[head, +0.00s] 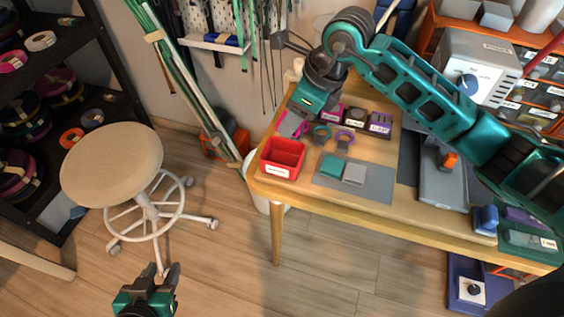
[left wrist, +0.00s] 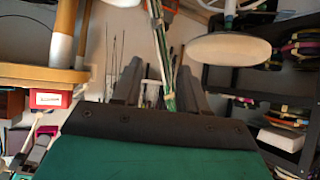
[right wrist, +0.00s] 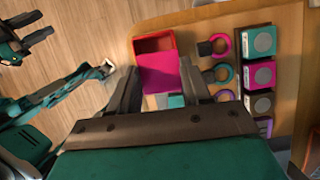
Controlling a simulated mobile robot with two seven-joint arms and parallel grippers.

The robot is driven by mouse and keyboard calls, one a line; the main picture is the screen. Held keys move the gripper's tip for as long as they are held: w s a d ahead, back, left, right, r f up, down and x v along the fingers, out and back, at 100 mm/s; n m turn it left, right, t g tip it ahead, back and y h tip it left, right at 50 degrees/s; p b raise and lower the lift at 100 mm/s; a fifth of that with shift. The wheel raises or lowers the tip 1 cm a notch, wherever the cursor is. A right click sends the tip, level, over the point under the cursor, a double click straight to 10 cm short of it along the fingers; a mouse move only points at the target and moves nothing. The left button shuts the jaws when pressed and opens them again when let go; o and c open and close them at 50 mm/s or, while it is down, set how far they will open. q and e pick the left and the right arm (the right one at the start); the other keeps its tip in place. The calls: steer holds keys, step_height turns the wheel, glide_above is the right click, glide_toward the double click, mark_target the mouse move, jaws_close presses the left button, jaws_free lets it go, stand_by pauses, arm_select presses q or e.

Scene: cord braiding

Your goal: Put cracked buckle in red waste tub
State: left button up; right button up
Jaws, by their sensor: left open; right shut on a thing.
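The red waste tub (head: 283,158) stands at the table's near left corner with a white label on its front; its rim also shows in the right wrist view (right wrist: 153,42). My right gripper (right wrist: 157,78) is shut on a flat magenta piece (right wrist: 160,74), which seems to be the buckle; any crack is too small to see. In the head view the magenta piece (head: 291,124) is just behind the tub, and from the right wrist it covers part of the tub. My left gripper (head: 159,272) is open and empty above the floor, away from the table.
A grey mat (head: 378,181) beside the tub bears a teal block (head: 332,165) and a grey block (head: 354,174). Coloured rings (head: 345,138) and labelled boxes (head: 380,122) stand behind it. A stool (head: 112,165) and dark shelves (head: 62,52) are at left.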

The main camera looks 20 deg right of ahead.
steer(key=shift+f, duration=0.7)
steer(key=shift+f+b, duration=0.15)
steer(key=shift+b, duration=0.15)
steer(key=o, duration=1.1)
steer(key=shift+c, duration=0.2)
arm_select(q)
steer(key=shift+w+d+r, duration=0.2)
steer(key=shift+w+d, duration=0.15)
steer(key=shift+w, duration=0.15)
steer(key=shift+s+a+p, duration=0.25)
steer(key=shift+p, duration=0.2)
arm_select(e)
steer(key=v, duration=1.3)
